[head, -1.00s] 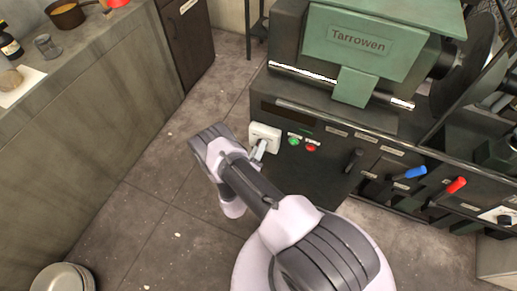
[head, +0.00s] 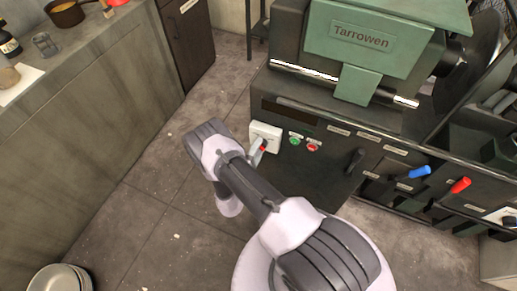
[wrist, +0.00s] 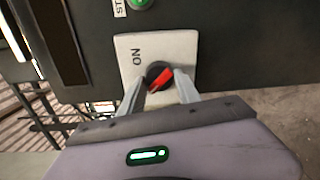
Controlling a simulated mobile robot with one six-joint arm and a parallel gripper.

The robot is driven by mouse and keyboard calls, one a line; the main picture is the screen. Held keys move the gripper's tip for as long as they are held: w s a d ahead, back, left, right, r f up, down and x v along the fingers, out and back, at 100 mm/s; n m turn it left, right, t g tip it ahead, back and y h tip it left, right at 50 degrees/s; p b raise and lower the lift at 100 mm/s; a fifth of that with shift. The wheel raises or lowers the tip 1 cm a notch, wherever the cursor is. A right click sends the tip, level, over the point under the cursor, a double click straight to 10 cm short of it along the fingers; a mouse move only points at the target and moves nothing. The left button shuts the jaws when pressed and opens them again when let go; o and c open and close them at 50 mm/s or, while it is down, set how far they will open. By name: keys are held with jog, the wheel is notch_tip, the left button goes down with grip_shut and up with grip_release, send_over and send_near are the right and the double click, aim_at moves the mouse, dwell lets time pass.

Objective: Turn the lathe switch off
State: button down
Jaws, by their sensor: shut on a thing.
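The lathe switch is a white plate (wrist: 185,45) on the dark cabinet front, with a black round knob (wrist: 153,70) bearing a red bar (wrist: 163,79). The word ON is on the plate to the left of the knob in the wrist view. The red bar lies diagonally there. My gripper (wrist: 160,83) is shut on the knob, one finger on each side. The lower part of the plate is hidden by my gripper. In the head view, the plate (head: 271,131) shows just beyond my gripper (head: 259,149), with a bit of red at the fingertips.
A green button (head: 295,141) and a red button (head: 313,147) sit right of the switch. A black lever (head: 355,160), a blue handle (head: 419,172) and a red handle (head: 460,186) stick out further right. The green lathe housing (head: 385,38) is above.

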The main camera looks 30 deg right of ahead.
dwell(0.6)
jog(key=c, duration=0.9)
grip_release()
jog(key=p+v, duration=0.4)
jog(key=v, duration=1.3)
jog(key=shift+s+a+r+p, duration=0.1)
jog(key=shift+s+a+p, duration=0.05)
jog(key=shift+p, duration=0.2)
